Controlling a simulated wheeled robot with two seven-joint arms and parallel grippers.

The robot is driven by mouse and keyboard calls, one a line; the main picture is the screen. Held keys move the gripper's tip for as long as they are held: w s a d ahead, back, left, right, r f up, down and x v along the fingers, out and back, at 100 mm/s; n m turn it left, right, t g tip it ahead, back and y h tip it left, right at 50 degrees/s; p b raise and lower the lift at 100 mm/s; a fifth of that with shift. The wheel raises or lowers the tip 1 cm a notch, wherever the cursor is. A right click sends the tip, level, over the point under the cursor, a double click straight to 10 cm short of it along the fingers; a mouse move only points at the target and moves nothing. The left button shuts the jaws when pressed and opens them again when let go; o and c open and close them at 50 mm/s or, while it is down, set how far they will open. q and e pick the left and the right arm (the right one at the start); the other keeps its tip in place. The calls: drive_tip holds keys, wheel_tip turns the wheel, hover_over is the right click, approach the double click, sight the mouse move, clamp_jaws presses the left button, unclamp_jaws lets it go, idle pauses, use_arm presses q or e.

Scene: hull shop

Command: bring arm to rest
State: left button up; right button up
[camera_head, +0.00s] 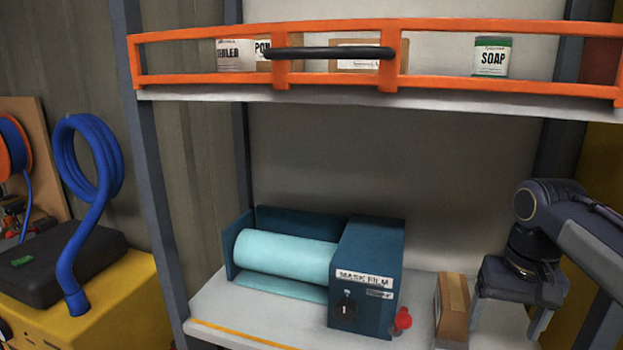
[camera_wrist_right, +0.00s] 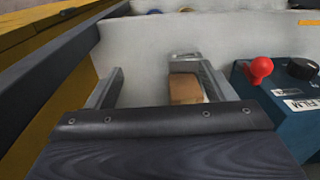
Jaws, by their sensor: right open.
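My right gripper (camera_head: 505,325) is at the right end of the lower shelf, pointing down, its two fingers spread apart with nothing held. In the right wrist view its fingers (camera_wrist_right: 160,85) are also wide apart. A small brown box (camera_head: 453,307) stands on the shelf just left of the gripper. In the right wrist view the box (camera_wrist_right: 185,89) shows close by the right-hand finger; I cannot tell if they touch. My left gripper is not in view.
A blue mask film dispenser (camera_head: 366,275) with a red knob (camera_head: 403,318) stands on the lower shelf (camera_head: 260,323), left of the box. An orange guard rail (camera_head: 440,83) with a black handle fronts the upper shelf. A blue hose (camera_head: 70,250) stands at the left.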

drive_tip(key=s+a+f+n+t+y, duration=0.1)
drive_tip(key=s+a+f+t, duration=0.1)
drive_tip(key=s+a+f, duration=0.3)
drive_tip(key=s+a+f+t+y, duration=0.2)
drive_tip(key=s+a+f, duration=0.3)
drive_tip(key=s, duration=0.6)
wheel_tip(320, 180, down, 3)
drive_tip(key=shift+s+r+n+t+y, duration=0.15)
drive_tip(key=shift+s+n+t+y, duration=0.2)
drive_tip(key=shift+t, duration=0.25)
